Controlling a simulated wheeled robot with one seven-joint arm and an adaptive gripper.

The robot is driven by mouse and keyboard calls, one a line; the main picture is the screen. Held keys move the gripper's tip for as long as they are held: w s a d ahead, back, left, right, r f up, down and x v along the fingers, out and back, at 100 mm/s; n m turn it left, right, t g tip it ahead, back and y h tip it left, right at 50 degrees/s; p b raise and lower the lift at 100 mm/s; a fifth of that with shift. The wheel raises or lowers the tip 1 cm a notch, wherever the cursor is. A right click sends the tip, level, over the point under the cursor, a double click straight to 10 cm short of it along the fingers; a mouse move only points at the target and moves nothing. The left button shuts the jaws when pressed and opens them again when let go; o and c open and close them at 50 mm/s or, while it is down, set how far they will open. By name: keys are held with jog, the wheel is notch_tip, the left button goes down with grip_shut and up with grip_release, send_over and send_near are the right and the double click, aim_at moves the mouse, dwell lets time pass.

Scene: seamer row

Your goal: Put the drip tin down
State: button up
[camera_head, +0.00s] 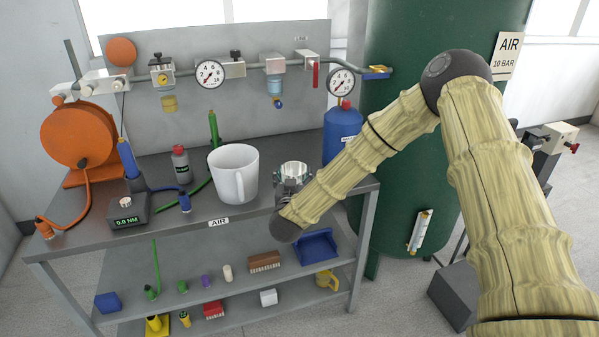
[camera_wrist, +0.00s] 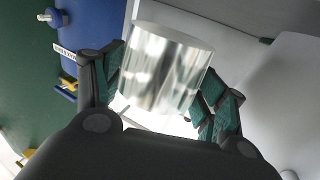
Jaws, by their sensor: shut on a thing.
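The drip tin (camera_head: 294,170) is a small shiny metal cylinder near the right end of the grey bench top. It also fills the middle of the wrist view (camera_wrist: 165,68). My gripper (camera_wrist: 165,85) is shut on it, with green-padded fingers on either side of the tin. In the head view my gripper (camera_head: 290,188) is mostly hidden behind the end of my arm. I cannot tell whether the tin touches the bench top.
A white mug (camera_head: 233,173) stands just left of the tin. A blue bottle (camera_head: 342,132) stands close on the right. The bench top (camera_head: 240,212) has a little bare room at its front edge. Gauges (camera_head: 210,74) hang on the back panel, and a green tank (camera_head: 425,150) stands at right.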

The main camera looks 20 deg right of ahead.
aim_at(298, 173)
jog(key=x, duration=0.3)
jog(key=d+p+x, duration=0.1)
jog(key=x, duration=0.2)
jog(key=shift+w+f, duration=0.1)
jog(key=shift+f, duration=0.15)
jog(key=shift+w+d+f, duration=0.15)
jog(key=shift+w+f, duration=0.05)
jog(key=shift+f, duration=0.3)
jog(key=shift+w+d+f, duration=0.15)
jog(key=shift+w+f, duration=0.1)
jog(key=shift+f, duration=0.3)
jog(key=shift+f+p, duration=0.5)
jog(key=shift+f, duration=0.1)
jog(key=shift+f, duration=0.2)
jog(key=o, duration=1.1)
jog(key=shift+o, duration=0.2)
jog(key=b+v, duration=0.2)
jog(key=v, duration=0.9)
